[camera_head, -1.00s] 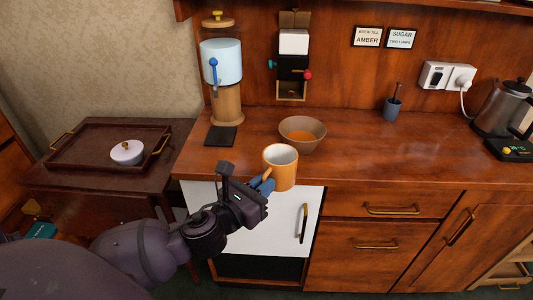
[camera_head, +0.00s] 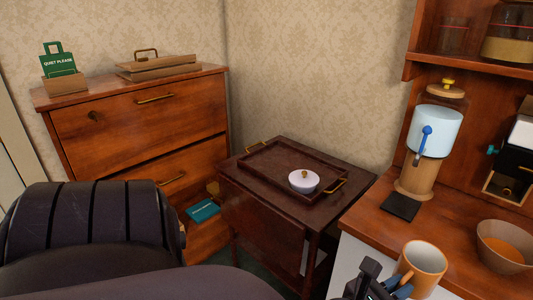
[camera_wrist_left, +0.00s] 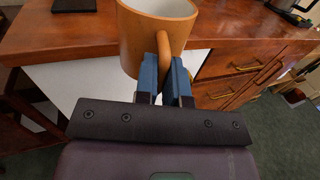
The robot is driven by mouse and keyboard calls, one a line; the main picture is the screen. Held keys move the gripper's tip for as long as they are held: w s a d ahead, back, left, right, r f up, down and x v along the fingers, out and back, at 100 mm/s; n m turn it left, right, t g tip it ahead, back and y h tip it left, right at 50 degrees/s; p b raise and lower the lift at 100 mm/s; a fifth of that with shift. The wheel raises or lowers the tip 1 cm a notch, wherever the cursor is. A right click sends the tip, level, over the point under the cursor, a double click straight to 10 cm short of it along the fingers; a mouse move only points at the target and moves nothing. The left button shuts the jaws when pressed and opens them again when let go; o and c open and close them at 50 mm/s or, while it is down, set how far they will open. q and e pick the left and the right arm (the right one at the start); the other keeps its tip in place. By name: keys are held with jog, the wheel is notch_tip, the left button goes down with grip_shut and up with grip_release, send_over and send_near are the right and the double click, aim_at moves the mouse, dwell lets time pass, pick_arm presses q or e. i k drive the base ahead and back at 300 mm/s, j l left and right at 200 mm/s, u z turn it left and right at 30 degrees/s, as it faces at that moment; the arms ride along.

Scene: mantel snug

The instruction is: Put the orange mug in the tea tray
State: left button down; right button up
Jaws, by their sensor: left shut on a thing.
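The orange mug (camera_head: 422,268) has a pale inside and stands upright at the lower right of the head view, by the counter's front edge. My left gripper (camera_head: 393,286) is shut on its handle. The left wrist view shows the blue fingers (camera_wrist_left: 165,82) on both sides of the handle, below the mug's body (camera_wrist_left: 150,38). The tea tray (camera_head: 262,178) is dark wood with brass handles and lies on a small dark side table. A white lidded bowl (camera_head: 303,181) stands in its right part; its left part is bare. My right gripper is not in view.
The side table (camera_head: 262,215) stands left of the counter (camera_head: 385,222). A wooden bowl (camera_head: 503,245), a dispenser (camera_head: 430,145) and a dark mat (camera_head: 400,207) are on the counter. A chest of drawers (camera_head: 140,122) stands at the left, one drawer open.

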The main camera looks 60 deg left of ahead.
aim_at(281, 175)
jog(key=j+u, duration=0.2)
jog(key=u, duration=0.2)
jog(key=i+j+u, duration=0.1)
jog(key=u, duration=0.3)
jog(key=i+j, duration=0.15)
